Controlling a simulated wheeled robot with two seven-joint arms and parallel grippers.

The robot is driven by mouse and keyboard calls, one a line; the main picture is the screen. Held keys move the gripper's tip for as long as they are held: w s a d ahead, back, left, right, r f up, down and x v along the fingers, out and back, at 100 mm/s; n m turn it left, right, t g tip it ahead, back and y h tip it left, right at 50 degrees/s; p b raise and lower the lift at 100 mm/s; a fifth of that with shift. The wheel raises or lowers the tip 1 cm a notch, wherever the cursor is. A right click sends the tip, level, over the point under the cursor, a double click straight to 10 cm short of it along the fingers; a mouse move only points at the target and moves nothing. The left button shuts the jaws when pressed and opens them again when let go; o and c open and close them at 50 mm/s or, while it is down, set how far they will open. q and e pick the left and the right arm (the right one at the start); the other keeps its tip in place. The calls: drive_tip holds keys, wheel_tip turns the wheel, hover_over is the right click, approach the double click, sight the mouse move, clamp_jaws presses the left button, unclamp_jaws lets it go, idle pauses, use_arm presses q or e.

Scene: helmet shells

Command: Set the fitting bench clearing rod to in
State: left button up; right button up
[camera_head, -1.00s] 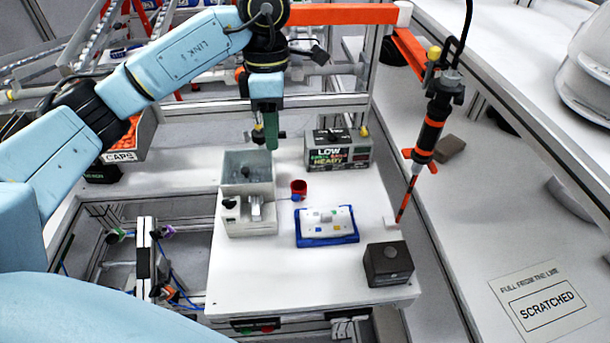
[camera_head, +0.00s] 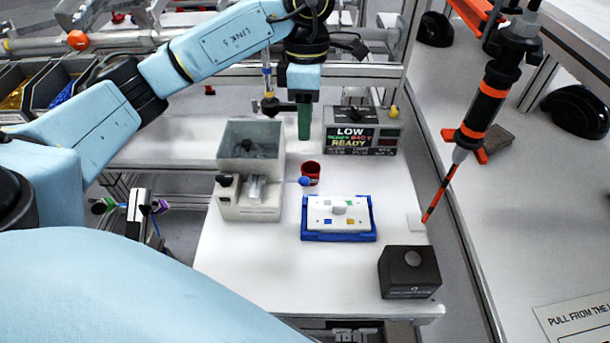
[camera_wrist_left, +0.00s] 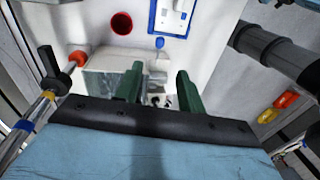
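On the white fitting bench (camera_head: 240,273) stands a grey feeder (camera_head: 250,203) with an open hopper and a black knob (camera_head: 228,181) on its front. A small blue knob (camera_head: 304,181) shows at its right side, by a red cup (camera_head: 311,170). It looks like the clearing rod's end, but I cannot make out the shaft or how far in it is. The blue knob also shows in the left wrist view (camera_wrist_left: 159,43). My left gripper (camera_head: 304,122) hangs above the bench behind the cup. In the wrist view its green fingers (camera_wrist_left: 158,86) are apart and empty.
A blue tray (camera_head: 340,237) with a white plate, a black box (camera_head: 409,273) and a display unit (camera_head: 361,132) reading LOW and READY stand on the bench. A black and orange tool (camera_head: 487,100) hangs at the right.

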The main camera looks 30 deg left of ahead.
sight(305, 178)
use_arm(q)
drive_tip(key=f, duration=0.3)
drive_tip(key=s+f+p, duration=0.1)
drive_tip(key=f, duration=0.3)
drive_tip(key=d+f, duration=0.1)
drive_tip(key=f, duration=0.2)
drive_tip(key=shift+s+f, duration=0.25)
drive_tip(key=shift+f, duration=0.15)
drive_tip(key=shift+s+f, duration=0.1)
drive_tip(key=shift+f, duration=0.65)
drive_tip(key=shift+c, duration=0.2)
clamp_jaws()
